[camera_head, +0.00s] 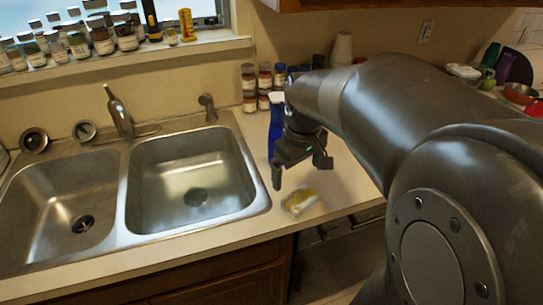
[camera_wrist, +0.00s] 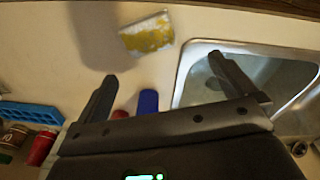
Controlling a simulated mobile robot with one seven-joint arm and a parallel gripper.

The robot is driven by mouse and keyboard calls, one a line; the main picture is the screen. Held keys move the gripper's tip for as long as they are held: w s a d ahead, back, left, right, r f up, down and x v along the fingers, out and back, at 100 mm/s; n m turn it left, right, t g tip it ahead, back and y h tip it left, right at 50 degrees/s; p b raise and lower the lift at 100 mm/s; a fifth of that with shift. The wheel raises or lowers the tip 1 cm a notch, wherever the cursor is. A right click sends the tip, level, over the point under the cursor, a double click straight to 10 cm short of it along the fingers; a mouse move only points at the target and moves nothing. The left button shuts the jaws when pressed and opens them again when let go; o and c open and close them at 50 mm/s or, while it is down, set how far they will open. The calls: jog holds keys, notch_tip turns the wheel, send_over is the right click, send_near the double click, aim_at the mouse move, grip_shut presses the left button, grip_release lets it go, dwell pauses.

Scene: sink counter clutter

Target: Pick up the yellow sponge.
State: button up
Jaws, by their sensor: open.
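The yellow sponge (camera_head: 299,201), with whitish edges, lies flat on the counter right of the sink, near the counter's front edge. It also shows in the wrist view (camera_wrist: 147,36), beyond the fingertips and near the top. My gripper (camera_head: 302,172) hangs above the counter, a little behind the sponge and apart from it. In the wrist view my gripper (camera_wrist: 162,85) has its two fingers spread wide, with nothing between them.
A blue bottle (camera_head: 275,125) stands behind my gripper, close to it. Several jars (camera_head: 249,85) stand against the back wall. The double sink (camera_head: 190,178) is left of the sponge. The counter around the sponge is bare.

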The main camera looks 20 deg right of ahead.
notch_tip(320, 180, down, 2)
jog(key=w+d+g, duration=0.1)
jog(key=w+d, duration=0.1)
jog(key=d, duration=0.1)
jog(key=n, duration=0.1)
send_over(299, 196)
jog(key=f, duration=0.6)
jog(key=shift+d, duration=0.25)
jog(key=shift+s+a+f, duration=0.1)
jog(key=shift+a+f, duration=0.05)
jog(key=shift+f, duration=1.2)
jog(key=shift+a+f, duration=0.1)
jog(key=shift+f, duration=1.2)
jog(key=shift+c, duration=0.6)
jog(key=c, duration=0.7)
jog(key=shift+c, duration=0.2)
jog(key=shift+r, duration=0.15)
